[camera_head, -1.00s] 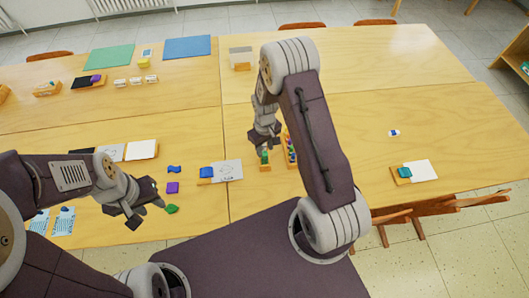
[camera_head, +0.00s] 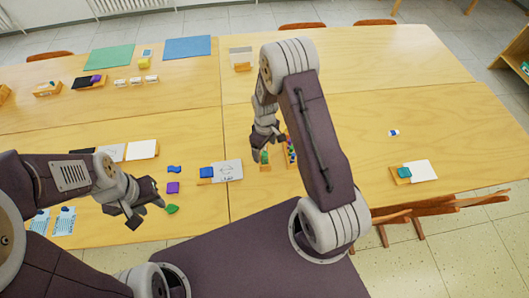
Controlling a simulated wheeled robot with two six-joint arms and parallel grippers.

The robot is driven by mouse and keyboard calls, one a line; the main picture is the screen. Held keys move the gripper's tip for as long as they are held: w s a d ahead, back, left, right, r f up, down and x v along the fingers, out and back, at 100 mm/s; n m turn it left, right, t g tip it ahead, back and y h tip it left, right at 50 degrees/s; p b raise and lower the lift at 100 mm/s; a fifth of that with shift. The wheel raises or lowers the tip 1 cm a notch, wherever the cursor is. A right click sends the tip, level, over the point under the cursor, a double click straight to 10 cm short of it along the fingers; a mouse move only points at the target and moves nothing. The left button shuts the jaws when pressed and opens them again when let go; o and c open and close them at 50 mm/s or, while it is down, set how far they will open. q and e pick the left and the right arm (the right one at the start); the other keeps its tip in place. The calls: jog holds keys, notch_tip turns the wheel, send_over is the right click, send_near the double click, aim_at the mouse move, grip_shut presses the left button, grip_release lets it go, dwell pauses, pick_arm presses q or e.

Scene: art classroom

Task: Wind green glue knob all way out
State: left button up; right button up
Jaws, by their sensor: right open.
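A small green-topped item (camera_head: 264,157), which looks like the glue stick, stands in a narrow orange holder (camera_head: 265,168) at the middle of the table. Its knob is too small to make out. My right gripper (camera_head: 264,145) hangs directly above it with its fingers open; I cannot tell whether they touch it. My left gripper (camera_head: 146,208) is low over the front left of the table, beside a green leaf-shaped piece (camera_head: 171,209). Its fingers look apart, with nothing seen between them.
Another orange holder with several coloured items (camera_head: 290,152) stands just right, partly behind my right arm. A card with a blue block (camera_head: 222,172), a purple block (camera_head: 172,188) and a blue piece (camera_head: 174,169) lie to the left. The table's right side is mostly clear.

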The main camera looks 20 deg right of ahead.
jog(key=n, duration=0.3)
jog(key=shift+n, duration=0.4)
jog(key=shift+f+b, duration=0.8)
jog(key=shift+f, duration=0.35)
jog(key=c, duration=1.6)
jog(key=shift+c, duration=0.2)
